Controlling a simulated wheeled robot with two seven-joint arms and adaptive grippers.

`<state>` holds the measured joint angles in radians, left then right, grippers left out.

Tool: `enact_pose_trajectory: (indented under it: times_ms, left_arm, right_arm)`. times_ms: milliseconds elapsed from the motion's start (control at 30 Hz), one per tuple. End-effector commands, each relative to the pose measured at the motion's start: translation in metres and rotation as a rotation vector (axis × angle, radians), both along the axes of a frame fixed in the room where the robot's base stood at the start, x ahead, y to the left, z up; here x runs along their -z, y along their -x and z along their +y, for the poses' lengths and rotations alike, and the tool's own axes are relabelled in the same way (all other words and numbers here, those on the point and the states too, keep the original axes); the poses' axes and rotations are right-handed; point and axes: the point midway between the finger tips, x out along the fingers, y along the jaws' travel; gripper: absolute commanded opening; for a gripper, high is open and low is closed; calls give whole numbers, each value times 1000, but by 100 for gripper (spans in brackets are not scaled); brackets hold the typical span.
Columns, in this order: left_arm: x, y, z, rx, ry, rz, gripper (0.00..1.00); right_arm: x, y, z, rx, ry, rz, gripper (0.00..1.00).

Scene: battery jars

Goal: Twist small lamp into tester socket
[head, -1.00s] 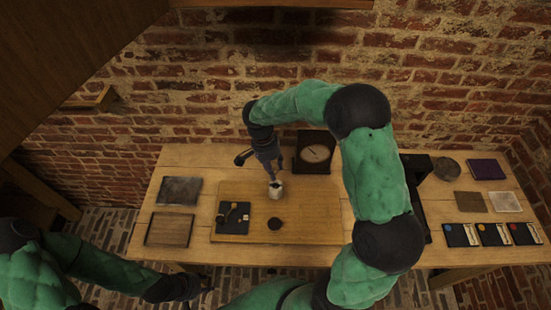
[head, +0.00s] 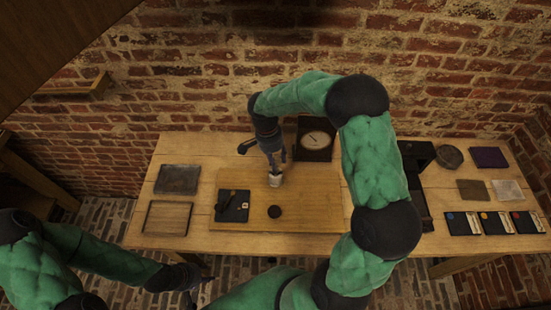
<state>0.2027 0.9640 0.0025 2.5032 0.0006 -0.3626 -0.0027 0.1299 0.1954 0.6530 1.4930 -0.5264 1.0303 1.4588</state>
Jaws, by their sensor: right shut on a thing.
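The tester, a dark box with a pale round dial (head: 316,139), stands at the back of the table. A small pale jar (head: 275,181) stands upright on the wooden board. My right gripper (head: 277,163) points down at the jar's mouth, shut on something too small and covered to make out. I cannot pick out the small lamp or the tester socket for certain. A dark mat (head: 232,213) left of the jar bears small dark and pale items. My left gripper (head: 205,280) is low, in front of the table, away from the objects; its jaws are unclear.
A black disc (head: 274,212) lies on the board (head: 314,213) in front of the jar. A grey slab (head: 178,179) and a wooden tray (head: 166,218) lie at left. Dark cards (head: 461,223) and flat squares lie at right. My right arm covers the table right of the board.

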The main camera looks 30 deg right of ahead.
Motion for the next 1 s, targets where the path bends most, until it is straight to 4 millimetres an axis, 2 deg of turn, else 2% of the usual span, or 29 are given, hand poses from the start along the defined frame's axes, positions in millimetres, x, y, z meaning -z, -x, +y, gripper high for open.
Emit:
enact_pose_trajectory:
  times_ms: [1000]
  left_arm:
    - [8,0,0,0,0,0,40]
  right_arm:
    - [11,0,0,0,0,0,14]
